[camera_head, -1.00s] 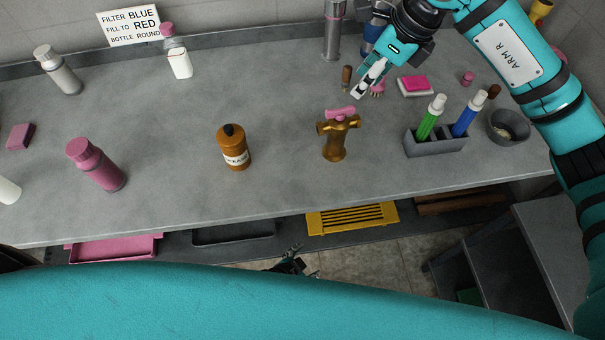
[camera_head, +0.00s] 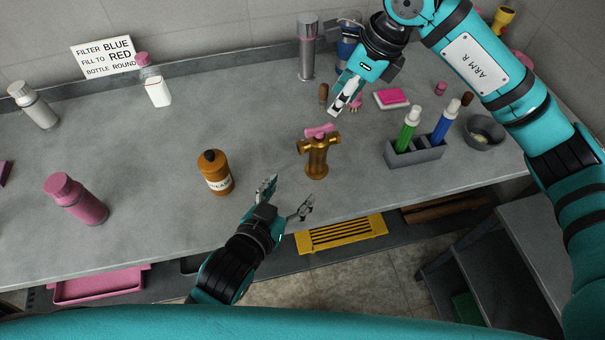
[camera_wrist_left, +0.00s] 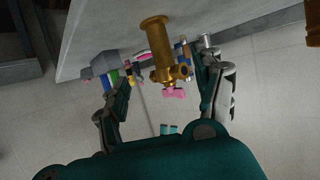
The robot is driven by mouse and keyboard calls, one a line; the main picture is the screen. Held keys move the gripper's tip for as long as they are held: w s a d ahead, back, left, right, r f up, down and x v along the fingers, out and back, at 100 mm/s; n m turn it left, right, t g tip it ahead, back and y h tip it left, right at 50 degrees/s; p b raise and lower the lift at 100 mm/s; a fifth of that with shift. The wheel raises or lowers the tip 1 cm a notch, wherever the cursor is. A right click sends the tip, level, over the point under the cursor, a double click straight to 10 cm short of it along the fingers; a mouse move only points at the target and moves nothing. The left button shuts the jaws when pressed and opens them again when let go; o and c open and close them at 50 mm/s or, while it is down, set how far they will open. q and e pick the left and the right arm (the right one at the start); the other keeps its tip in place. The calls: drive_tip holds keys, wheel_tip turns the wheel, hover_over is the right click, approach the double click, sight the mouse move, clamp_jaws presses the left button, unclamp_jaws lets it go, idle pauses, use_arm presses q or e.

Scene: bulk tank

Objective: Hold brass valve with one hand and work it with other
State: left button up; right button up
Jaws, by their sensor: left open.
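The brass valve (camera_head: 317,160) stands upright on the grey bench, with a pink handle (camera_head: 320,130) on top. It also shows upside down in the left wrist view (camera_wrist_left: 157,45), seen between the fingers but beyond them. My left gripper (camera_head: 287,195) is open and empty at the bench's front edge, left of and nearer than the valve, apart from it. Its spread fingers show in the left wrist view (camera_wrist_left: 157,92). My right gripper (camera_head: 345,96) is above the bench behind the valve. Its fingers look close together; whether they are shut is unclear.
An orange-brown bottle (camera_head: 215,172) stands left of the valve, close to my left gripper. A grey holder (camera_head: 415,155) with green and blue markers stands to the right. A pink sponge (camera_head: 392,96) and a dark bowl (camera_head: 484,132) lie beyond. A yellow grate (camera_head: 342,233) is below the bench edge.

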sight(314, 164)
use_arm(q)
drive_tip(key=x, duration=1.6)
drive_tip(key=shift+w+d+f, duration=0.1)
drive_tip(key=shift+w, duration=0.1)
clamp_jaws()
use_arm(e)
drive_tip(key=shift+c, duration=0.6)
drive_tip(key=a+f+n+g, duration=0.1)
drive_tip(key=f+n, duration=0.2)
drive_tip(key=w+a+f+n+g, duration=0.1)
drive_tip(key=f+n, duration=0.2)
drive_tip(key=a+f+n+g, duration=0.1)
drive_tip(key=f+n, duration=0.1)
drive_tip(key=f, duration=0.1)
drive_tip(key=shift+w+a+n, duration=0.25)
drive_tip(key=shift+n, duration=0.15)
drive_tip(key=shift+c, duration=0.2)
